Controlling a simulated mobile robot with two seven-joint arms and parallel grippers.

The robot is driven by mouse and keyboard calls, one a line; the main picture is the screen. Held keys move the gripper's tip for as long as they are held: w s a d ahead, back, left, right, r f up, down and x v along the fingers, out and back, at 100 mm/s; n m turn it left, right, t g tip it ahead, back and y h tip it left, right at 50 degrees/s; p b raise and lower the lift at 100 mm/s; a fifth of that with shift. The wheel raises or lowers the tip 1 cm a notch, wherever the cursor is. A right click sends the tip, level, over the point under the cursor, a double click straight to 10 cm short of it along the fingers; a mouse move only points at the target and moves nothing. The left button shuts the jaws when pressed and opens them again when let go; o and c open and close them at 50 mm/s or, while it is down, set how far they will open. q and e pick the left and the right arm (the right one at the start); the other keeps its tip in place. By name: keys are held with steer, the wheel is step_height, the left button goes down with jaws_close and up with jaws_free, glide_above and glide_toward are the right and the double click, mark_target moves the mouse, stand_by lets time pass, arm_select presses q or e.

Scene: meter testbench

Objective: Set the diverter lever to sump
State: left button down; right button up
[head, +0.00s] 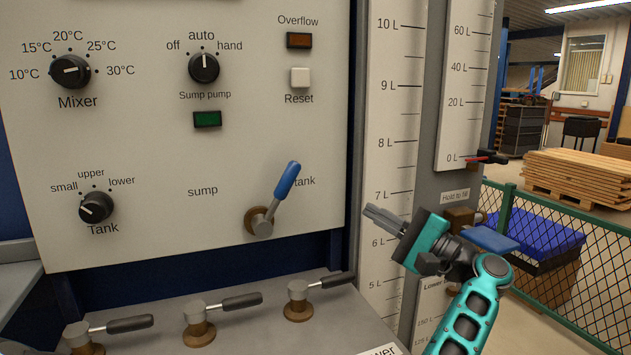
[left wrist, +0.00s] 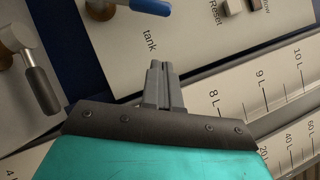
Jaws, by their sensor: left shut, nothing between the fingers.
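The diverter lever (head: 286,180) has a blue handle on a brass and grey pivot low on the white panel. It tilts up and to the right, toward the printed word "tank"; "sump" is printed to the left of the pivot. Its blue handle also shows at the top of the left wrist view (left wrist: 151,6). My left gripper (head: 368,212) is teal and grey, with its fingers shut and empty. It is in front of the litre scale, to the right of the lever and apart from it, fingers pointing left toward the panel. My right gripper is not in view.
Several valves with black handles, such as the right one (head: 299,296), stand on the ledge below the panel. Knobs for Mixer (head: 71,71), Sump pump (head: 204,67) and Tank (head: 96,207) are on the panel. A green fence (head: 560,290) stands at the right.

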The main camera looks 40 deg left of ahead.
mark_target(277, 199)
arm_select(q)
steer(key=s+r+p+x, duration=0.1)
steer(key=p+x, duration=0.3)
steer(key=x, duration=0.9)
steer(key=shift+s+d+p, duration=0.25)
steer(key=shift+s+p, duration=0.1)
steer(key=shift+s, duration=0.35)
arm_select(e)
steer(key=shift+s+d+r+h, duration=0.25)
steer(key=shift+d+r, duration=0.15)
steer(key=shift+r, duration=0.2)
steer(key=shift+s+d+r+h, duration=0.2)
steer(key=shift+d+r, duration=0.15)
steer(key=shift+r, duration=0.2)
